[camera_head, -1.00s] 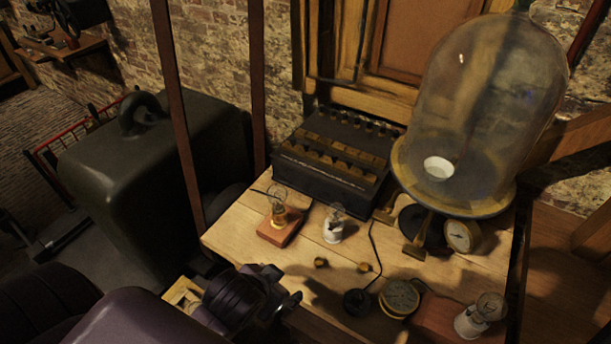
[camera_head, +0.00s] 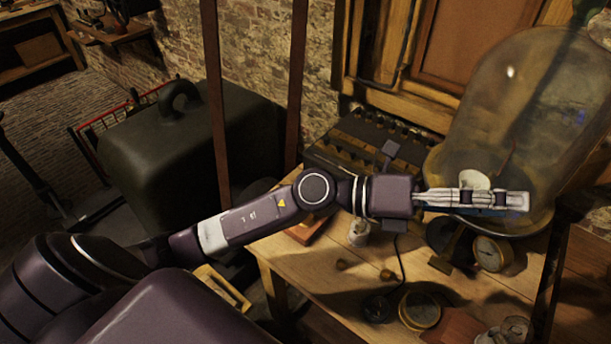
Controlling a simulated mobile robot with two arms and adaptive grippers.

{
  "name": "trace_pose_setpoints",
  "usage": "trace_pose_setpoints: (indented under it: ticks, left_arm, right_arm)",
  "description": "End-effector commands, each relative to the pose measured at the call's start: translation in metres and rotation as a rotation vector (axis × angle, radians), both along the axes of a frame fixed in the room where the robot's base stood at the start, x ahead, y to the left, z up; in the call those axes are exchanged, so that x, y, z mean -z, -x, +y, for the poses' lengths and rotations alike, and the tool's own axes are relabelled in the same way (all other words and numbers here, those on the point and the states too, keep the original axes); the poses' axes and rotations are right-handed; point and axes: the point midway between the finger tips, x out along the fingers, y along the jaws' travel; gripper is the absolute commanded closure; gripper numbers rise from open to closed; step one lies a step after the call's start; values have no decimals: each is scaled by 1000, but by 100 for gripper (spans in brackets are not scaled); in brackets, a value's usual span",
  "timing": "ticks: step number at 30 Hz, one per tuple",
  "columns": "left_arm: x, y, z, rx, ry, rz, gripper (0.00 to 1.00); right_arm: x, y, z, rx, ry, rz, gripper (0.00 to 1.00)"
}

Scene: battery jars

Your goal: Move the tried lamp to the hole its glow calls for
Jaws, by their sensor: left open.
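My left gripper (camera_head: 520,200) reaches across the picture from the left, in front of the lower part of the glass bell jar (camera_head: 545,110). It is open, seen edge-on, and I see no lamp in it. A lamp with a white base (camera_head: 358,233) stands on the table just below my left forearm, its bulb hidden. A wooden base (camera_head: 306,232) to its left is mostly covered by my arm. Another clear bulb (camera_head: 516,328) shows at the bottom right edge. I see no glow, and cannot make out any hole. My right gripper is not in view.
A dark box with rows of fittings (camera_head: 345,150) stands at the table's back, partly behind my arm. A dial gauge (camera_head: 492,253), a round brass-rimmed instrument (camera_head: 420,310) and small brass knobs (camera_head: 344,264) are on the table (camera_head: 290,265). A wooden frame (camera_head: 222,288) sits beside its left edge.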

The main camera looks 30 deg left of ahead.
Motion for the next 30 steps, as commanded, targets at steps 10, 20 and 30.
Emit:
trace_pose_setpoints:
  ticks: [10,20,30]
  left_arm:
    - [174,-10,95,274,-1055,-223,42]
    - [197,-43,301,271,-1782,-31,42]
    - [193,-43,353,253,-1931,67,42]
  right_arm:
    - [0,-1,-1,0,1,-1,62]
    - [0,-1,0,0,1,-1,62]
    - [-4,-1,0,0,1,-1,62]
